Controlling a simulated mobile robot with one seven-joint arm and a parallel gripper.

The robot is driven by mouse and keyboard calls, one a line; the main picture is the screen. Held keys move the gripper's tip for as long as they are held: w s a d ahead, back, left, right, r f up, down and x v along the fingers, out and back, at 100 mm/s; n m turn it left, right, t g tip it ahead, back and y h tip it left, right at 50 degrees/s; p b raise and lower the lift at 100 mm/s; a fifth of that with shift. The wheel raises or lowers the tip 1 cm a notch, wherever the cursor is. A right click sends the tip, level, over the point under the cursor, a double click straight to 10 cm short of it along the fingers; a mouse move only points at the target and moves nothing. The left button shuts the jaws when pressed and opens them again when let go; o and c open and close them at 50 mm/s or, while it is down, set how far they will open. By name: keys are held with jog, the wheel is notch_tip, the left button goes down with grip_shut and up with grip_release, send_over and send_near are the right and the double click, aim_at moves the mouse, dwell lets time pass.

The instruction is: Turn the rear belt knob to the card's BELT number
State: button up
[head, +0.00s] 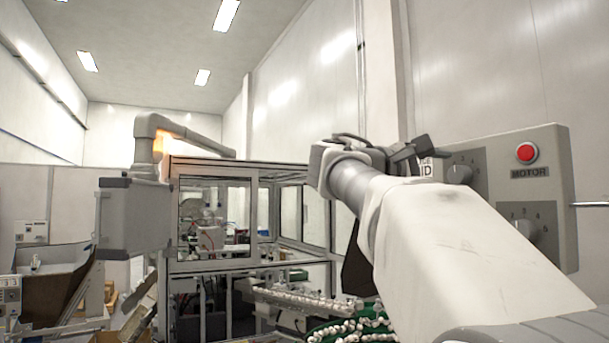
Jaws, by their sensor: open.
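A grey control panel (555,165) on the right carries two grey knobs with number marks around them. The upper knob (460,174) is partly hidden behind my arm, and the lower knob (523,231) is partly cut off by it too. I cannot tell which is the rear belt knob or read either setting. My gripper (421,149) is open, just left of the upper knob in the picture; contact cannot be made out. A white label (427,168) ending in "ID" shows beside it, partly covered. No readable BELT number is in view.
A red button (527,152) above a "MOTOR" label sits on the panel. A glazed machine enclosure (215,262) stands in the middle, with a grey box (133,220) on a bent arm at its left. White caps (305,298) line a track below.

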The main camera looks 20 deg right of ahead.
jog(key=s+a+b, duration=0.1)
jog(key=a, duration=1.4)
jog(key=shift+s+a, duration=0.15)
jog(key=shift+s, duration=0.05)
notch_tip(320, 180, down, 22)
jog(key=s+a+n+t+y, duration=0.2)
jog(key=t+y, duration=0.1)
jog(key=y, duration=0.5)
jog(key=s+a+f+m+y, duration=0.1)
jog(key=s+a+f+y, duration=0.2)
jog(key=f, duration=0.4)
jog(key=s+a+f+m+y, duration=0.2)
jog(key=a+f, duration=0.3)
jog(key=f, duration=0.3)
jog(key=s+a+f+m+t+y, duration=0.1)
jog(key=s+a+f+m+y, duration=0.1)
jog(key=s+a+f+y, duration=0.2)
notch_tip(320, 180, down, 4)
jog(key=shift+s+a+r+y, duration=0.2)
jog(key=shift+s+r+y, duration=0.05)
jog(key=shift+s+y, duration=0.3)
jog(key=c, duration=0.4)
jog(key=shift+d, duration=0.1)
